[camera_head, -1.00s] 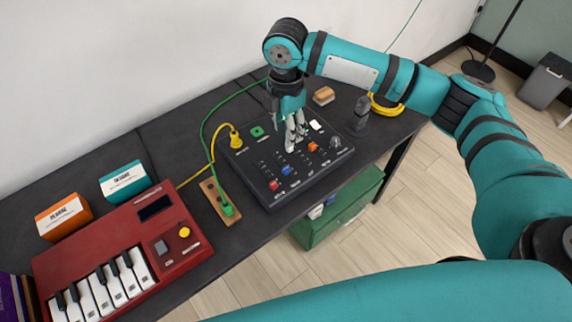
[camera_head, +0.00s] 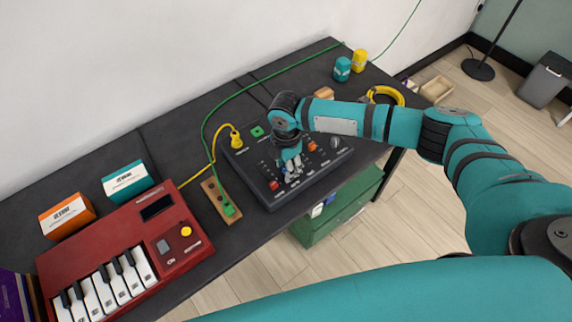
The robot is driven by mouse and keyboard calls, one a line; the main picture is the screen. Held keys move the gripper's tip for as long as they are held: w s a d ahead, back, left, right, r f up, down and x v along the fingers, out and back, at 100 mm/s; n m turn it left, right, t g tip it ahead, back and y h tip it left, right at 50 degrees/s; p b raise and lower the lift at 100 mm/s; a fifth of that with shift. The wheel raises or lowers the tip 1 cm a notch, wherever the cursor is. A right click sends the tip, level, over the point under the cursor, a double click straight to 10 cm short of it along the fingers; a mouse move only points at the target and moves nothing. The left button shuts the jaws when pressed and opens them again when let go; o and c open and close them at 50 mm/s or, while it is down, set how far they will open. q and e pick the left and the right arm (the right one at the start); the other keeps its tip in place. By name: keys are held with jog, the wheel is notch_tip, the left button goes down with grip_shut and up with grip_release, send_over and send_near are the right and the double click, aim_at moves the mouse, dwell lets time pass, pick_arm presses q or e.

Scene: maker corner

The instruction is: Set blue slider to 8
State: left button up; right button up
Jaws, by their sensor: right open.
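A black control panel (camera_head: 262,180) lies on the dark bench, with a row of coloured sliders on it. The red slider (camera_head: 274,185) shows at its left, and the orange slider (camera_head: 312,146) shows farther right. My right gripper (camera_head: 291,167) points down at the sliders between these two, its fingers open and low over the panel. The blue slider is mostly hidden at the fingers, and I cannot tell whether they touch it. The slider's scale marks are too small to read. My left gripper is out of view.
A red keyboard (camera_head: 180,258) and a power strip (camera_head: 211,196) with a green plug lie left of the panel. Yellow and green cables run beside it.

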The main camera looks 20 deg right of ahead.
grip_shut()
dwell(0.4)
jog(key=w, duration=0.2)
jog(key=w+a, duration=0.1)
jog(key=w+a+b, duration=0.1)
jog(key=w, duration=0.1)
jog(key=shift+w, duration=0.35)
jog(key=shift+s, duration=0.25)
grip_release()
